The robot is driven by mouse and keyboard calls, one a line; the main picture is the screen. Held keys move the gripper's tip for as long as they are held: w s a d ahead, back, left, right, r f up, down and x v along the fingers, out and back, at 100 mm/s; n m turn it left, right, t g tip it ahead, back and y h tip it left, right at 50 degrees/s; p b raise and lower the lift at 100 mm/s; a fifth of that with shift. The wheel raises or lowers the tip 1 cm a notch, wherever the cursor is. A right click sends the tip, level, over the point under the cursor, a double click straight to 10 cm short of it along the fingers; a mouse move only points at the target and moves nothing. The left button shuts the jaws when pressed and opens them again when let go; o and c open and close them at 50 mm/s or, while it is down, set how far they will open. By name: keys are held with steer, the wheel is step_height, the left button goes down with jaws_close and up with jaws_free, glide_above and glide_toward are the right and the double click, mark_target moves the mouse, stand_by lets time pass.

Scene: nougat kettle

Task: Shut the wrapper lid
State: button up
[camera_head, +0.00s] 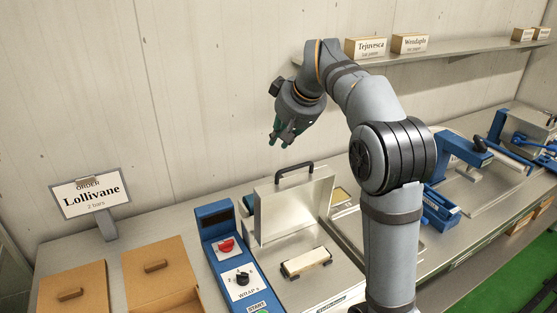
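The wrapper has a blue control panel (236,262) with a red knob, a black knob, the word WRAP and a START label. Its metal lid (290,205) stands raised, with a black handle (294,172) along its top edge. A pale bar on a dark base (306,262) lies on the metal surface in front of the lid. My gripper (278,141) hangs above and slightly left of the lid handle, apart from it. Its teal fingertips point down and look spread, with nothing between them.
Wooden boxes with knobbed lids (155,265) stand at the lower left. An order sign reading Lollivane, 2 bars (91,193) stands behind them. A shelf (440,48) with labelled boxes runs along the wall. Other blue and metal machines (460,150) stand to the right, beyond my arm.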

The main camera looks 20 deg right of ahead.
mark_target(281, 180)
steer(key=p+x, duration=0.1)
steer(key=x, duration=0.6)
steer(key=shift+w+f, duration=0.1)
steer(key=shift+f, duration=0.1)
jaws_close()
steer(key=s, duration=0.4)
steer(key=shift+d+f+p, duration=0.1)
steer(key=shift+f+p, duration=0.2)
steer(key=shift+p, duration=0.1)
steer(key=shift+f, duration=0.1)
steer(key=shift+w+f, duration=0.15)
steer(key=shift+s, duration=0.2)
